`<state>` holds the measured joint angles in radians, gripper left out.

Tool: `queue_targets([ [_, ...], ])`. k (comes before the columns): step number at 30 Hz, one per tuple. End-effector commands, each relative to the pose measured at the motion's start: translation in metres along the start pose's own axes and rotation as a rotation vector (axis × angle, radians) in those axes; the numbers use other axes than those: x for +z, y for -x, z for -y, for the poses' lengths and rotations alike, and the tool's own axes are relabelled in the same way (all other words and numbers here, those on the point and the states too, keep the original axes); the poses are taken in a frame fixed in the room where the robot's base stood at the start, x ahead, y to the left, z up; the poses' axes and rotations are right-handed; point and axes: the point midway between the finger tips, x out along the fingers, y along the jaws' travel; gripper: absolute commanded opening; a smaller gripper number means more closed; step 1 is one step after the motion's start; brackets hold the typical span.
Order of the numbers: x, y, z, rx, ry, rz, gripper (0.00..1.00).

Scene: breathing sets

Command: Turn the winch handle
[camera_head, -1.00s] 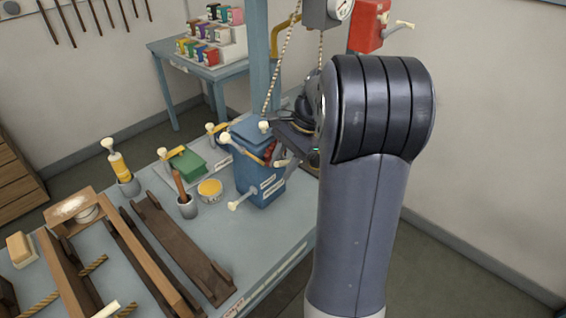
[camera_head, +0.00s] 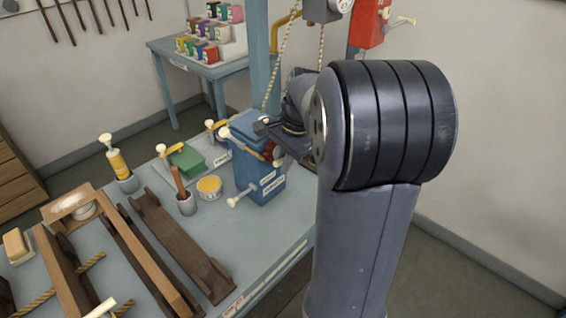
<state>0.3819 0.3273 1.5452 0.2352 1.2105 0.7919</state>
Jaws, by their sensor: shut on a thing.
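A blue box-shaped unit (camera_head: 256,185) stands upright on the workbench, with labels on its front too small to read. A yellow lever with a cream knob (camera_head: 224,132) crosses its upper front, and a second cream-knobbed lever (camera_head: 235,201) sticks out low on its left. My gripper (camera_head: 268,127) is at the unit's upper right, shut on what appears to be the winch handle. The gripped part is mostly hidden by the fingers and my arm.
The workbench (camera_head: 222,255) also holds a green box (camera_head: 187,160), a yellow tin (camera_head: 209,187), a yellow cylinder in a cup (camera_head: 119,165) and wooden frames (camera_head: 180,245). A hanging chain (camera_head: 277,70) and blue post (camera_head: 261,55) stand close behind the gripper.

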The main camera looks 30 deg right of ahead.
Motion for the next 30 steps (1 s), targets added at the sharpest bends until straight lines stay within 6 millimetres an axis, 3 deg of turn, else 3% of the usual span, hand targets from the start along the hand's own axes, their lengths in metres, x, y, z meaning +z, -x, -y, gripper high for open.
queue_targets([
  [13,0.0,-0.0025,-0.0008,0.0,0.016,-0.075,0.0],
  [14,0.0,-0.0025,-0.0008,0.0,0.016,-0.075,0.15],
  [21,0.0001,-0.0023,-0.0008,0.0,0.015,-0.074,0.34],
  [30,0.0002,0.0022,-0.0005,-0.001,0.015,-0.075,0.34],
])
